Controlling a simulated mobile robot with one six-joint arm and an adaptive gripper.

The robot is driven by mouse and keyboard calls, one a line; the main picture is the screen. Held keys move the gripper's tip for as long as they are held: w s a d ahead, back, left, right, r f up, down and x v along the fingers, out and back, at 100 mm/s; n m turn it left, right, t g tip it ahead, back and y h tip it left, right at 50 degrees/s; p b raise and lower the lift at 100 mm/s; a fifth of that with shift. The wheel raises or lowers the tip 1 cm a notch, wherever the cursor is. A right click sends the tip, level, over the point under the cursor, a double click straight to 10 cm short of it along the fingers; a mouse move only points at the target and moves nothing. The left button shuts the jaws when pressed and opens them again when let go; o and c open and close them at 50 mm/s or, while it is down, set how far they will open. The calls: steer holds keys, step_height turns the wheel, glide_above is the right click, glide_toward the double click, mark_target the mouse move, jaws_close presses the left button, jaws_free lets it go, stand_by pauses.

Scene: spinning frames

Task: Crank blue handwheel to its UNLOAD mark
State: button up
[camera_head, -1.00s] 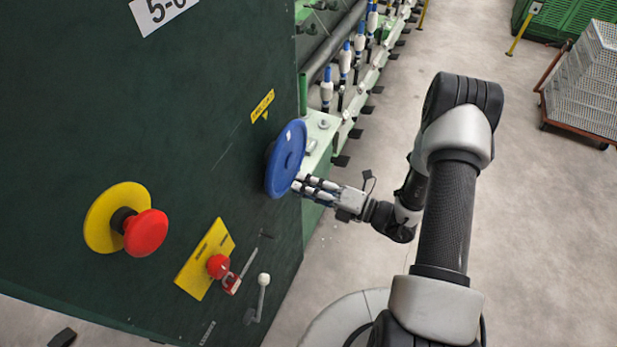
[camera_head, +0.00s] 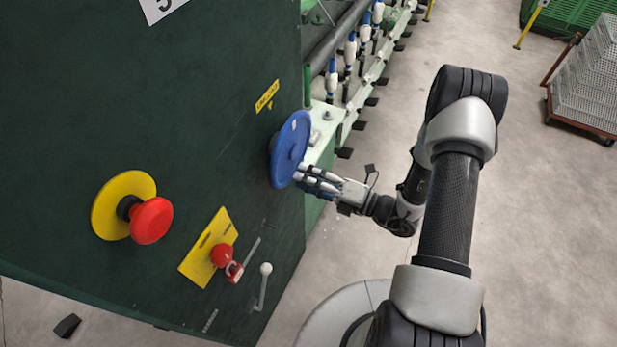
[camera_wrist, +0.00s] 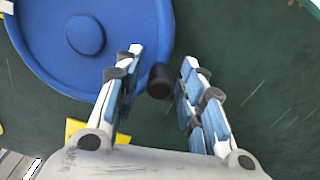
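The blue handwheel (camera_head: 291,150) is mounted on the dark green panel, with a small white mark (camera_head: 293,124) near its upper rim. A yellow label (camera_head: 267,96) with dark lettering, too small to read surely, sits above it with a small yellow pointer below. My gripper (camera_head: 300,176) is at the wheel's lower right edge. In the wrist view the wheel (camera_wrist: 125,75) fills the upper left, and a dark knob (camera_wrist: 159,82) stands between my open fingers (camera_wrist: 163,57). Gaps show on both sides of the knob. Whether the fingers overlap it in depth is unclear.
A red mushroom button (camera_head: 151,220) on a yellow disc and a red knob with a padlock (camera_head: 222,257) project from the panel at lower left. A white-knobbed lever (camera_head: 264,285) is below the wheel. Machine spindles run behind; open floor lies to the right.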

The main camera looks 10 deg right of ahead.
stand_by(0.3)
steer(key=v, duration=1.2)
